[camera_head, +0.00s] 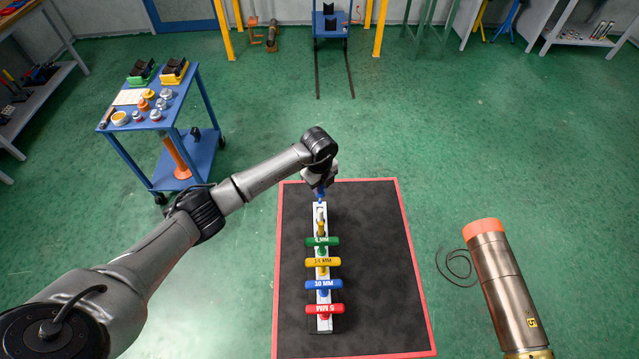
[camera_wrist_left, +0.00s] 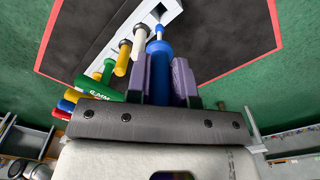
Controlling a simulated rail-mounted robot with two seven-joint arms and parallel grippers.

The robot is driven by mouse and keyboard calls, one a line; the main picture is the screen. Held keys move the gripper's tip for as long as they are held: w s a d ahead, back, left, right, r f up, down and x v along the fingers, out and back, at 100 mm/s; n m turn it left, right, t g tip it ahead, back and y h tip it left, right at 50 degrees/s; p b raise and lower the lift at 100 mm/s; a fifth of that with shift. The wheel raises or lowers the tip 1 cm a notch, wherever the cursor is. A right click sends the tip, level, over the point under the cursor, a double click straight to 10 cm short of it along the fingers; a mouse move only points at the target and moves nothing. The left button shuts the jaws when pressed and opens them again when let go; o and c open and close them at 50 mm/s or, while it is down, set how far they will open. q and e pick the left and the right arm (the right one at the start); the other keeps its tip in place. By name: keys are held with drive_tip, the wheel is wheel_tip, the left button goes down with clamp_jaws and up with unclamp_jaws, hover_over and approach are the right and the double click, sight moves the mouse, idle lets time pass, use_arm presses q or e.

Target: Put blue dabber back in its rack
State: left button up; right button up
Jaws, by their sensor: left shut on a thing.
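My left gripper (camera_head: 320,181) is shut on the blue dabber (camera_head: 320,194), above the far end of the white rack (camera_head: 321,210). In the left wrist view, the gripper's purple fingers (camera_wrist_left: 168,62) clasp the blue dabber (camera_wrist_left: 160,48) from both sides. Its slim pale-blue tip points toward the end of the rack (camera_wrist_left: 140,18); I cannot tell whether the tip is in a hole or just above it. A white dabber (camera_wrist_left: 139,38) and a yellow dabber (camera_wrist_left: 123,58) stand beside it in the rack. My right gripper is not in view.
The rack also holds T-handled tools: green (camera_head: 322,241), yellow (camera_head: 323,262), blue (camera_head: 324,284) and red (camera_head: 323,309). It stands on a dark mat (camera_head: 375,255) with a red border. A blue cart (camera_head: 190,95) stands left; a large metal cylinder (camera_head: 505,290) is at right.

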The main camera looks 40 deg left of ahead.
use_arm(q)
drive_tip(key=shift+r, duration=0.1)
drive_tip(key=shift+a+r+p, duration=0.15)
drive_tip(key=shift+p, duration=0.3)
drive_tip(key=shift+f+b, duration=0.7)
drive_tip(key=shift+f, duration=0.45)
drive_tip(key=shift+f, duration=0.25)
drive_tip(key=shift+f+b, duration=0.3)
drive_tip(key=shift+f, duration=0.05)
drive_tip(key=shift+f, duration=0.1)
drive_tip(key=shift+f+b, duration=0.45)
drive_tip(key=shift+f, duration=0.15)
idle(0.6)
drive_tip(key=shift+f+b, duration=0.3)
drive_tip(key=shift+f, duration=0.15)
